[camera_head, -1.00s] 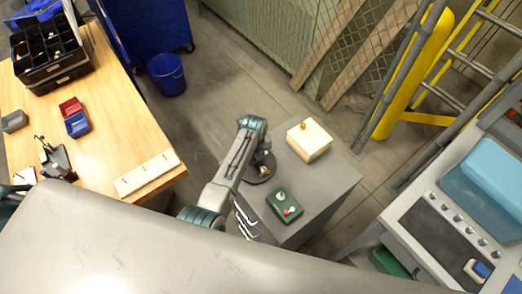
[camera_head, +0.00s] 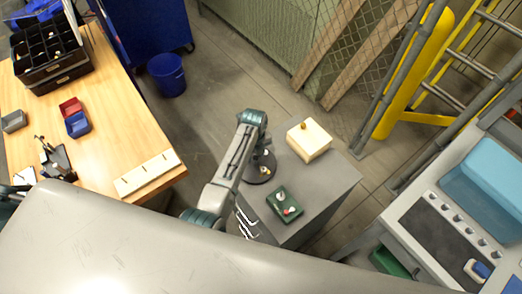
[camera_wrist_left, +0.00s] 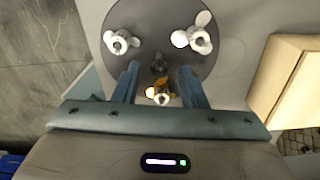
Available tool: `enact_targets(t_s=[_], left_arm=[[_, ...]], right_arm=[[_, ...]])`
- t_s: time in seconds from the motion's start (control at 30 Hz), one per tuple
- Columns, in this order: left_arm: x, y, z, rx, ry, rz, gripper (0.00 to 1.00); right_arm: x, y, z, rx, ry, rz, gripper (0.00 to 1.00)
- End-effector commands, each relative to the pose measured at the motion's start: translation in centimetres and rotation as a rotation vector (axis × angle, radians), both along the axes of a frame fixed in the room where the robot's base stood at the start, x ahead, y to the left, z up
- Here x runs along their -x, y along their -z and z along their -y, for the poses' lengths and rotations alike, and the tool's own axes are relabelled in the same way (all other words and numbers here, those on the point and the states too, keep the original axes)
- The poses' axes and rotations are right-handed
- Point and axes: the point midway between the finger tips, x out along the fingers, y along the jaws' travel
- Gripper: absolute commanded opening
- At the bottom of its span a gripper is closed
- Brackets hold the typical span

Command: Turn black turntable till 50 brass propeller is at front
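The black turntable (camera_head: 258,176) lies on a grey cabinet top, partly hidden by my left arm in the head view. The left wrist view shows its dark disc (camera_wrist_left: 160,22) with a dark centre post (camera_wrist_left: 159,67). Two silver-white propellers (camera_wrist_left: 119,41) (camera_wrist_left: 199,40) stand on the disc's far side. A brass propeller (camera_wrist_left: 160,93) is on the near side, between the fingers of my left gripper (camera_wrist_left: 160,86). The fingers are spread, with gaps on both sides of it. Number marks are not readable. My right gripper is not in view.
A cream box (camera_head: 309,141) with a brass knob stands behind the turntable on the cabinet (camera_head: 325,190). A green tray (camera_head: 285,204) with silver and red parts lies in front. A wooden bench (camera_head: 118,115) is at left and a control console (camera_head: 440,240) at right.

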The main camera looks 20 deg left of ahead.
Motion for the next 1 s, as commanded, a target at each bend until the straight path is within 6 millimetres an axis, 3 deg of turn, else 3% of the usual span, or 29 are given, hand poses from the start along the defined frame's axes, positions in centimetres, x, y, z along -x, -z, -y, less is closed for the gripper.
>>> enact_targets(t_s=[0.7, 1.0], left_arm=[[0.0, -5.7, 0.0, -0.001, -0.001, 0.001, 0.38], [0.0, -6.2, 0.0, -0.001, 0.000, -0.001, 0.38]], right_arm=[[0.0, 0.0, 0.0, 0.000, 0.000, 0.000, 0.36], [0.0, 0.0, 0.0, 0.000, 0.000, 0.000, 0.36]])
